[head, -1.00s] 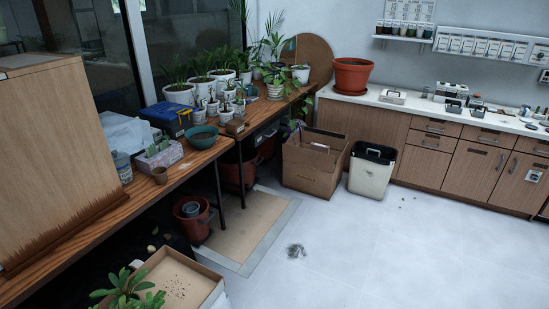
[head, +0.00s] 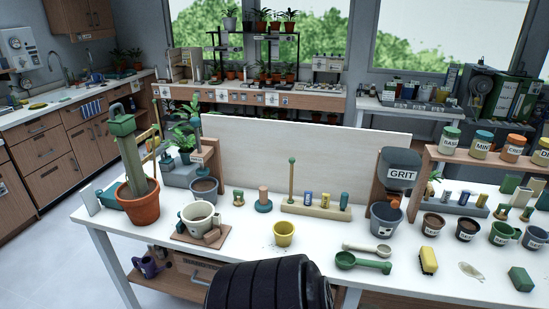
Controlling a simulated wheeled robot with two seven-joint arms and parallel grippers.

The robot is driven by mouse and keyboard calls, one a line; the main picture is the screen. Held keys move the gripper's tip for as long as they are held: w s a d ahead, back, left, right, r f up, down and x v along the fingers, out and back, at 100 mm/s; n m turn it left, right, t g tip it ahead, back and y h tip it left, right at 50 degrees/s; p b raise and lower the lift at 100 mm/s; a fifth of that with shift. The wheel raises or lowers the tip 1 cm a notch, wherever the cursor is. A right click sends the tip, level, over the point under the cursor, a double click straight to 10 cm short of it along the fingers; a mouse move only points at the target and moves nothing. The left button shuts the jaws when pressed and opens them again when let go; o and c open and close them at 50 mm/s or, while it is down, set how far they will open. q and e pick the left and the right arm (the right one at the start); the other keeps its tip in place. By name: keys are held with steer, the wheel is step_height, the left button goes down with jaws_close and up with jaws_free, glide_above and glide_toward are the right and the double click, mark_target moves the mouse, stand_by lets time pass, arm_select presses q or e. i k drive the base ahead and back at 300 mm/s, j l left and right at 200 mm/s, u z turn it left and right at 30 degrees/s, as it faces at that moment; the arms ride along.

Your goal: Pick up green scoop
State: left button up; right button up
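A green scoop (head: 362,262) lies on the white worktop (head: 310,240) near its front edge, right of centre in the head view. Its round bowl is at the left and its handle points right. A pale cream scoop (head: 367,250) lies just behind it, close alongside. Neither of my grippers is in the head view, so I cannot see whether they are open or shut.
A yellow pot (head: 284,233) stands left of the scoops and a yellow block (head: 429,260) lies right. Behind are a grey-blue pot (head: 385,220) and the GRIT container (head: 400,170). A terracotta pot (head: 138,207) stands at the left end.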

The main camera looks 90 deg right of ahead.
mark_target(345, 260)
steer(key=z, duration=3.5)
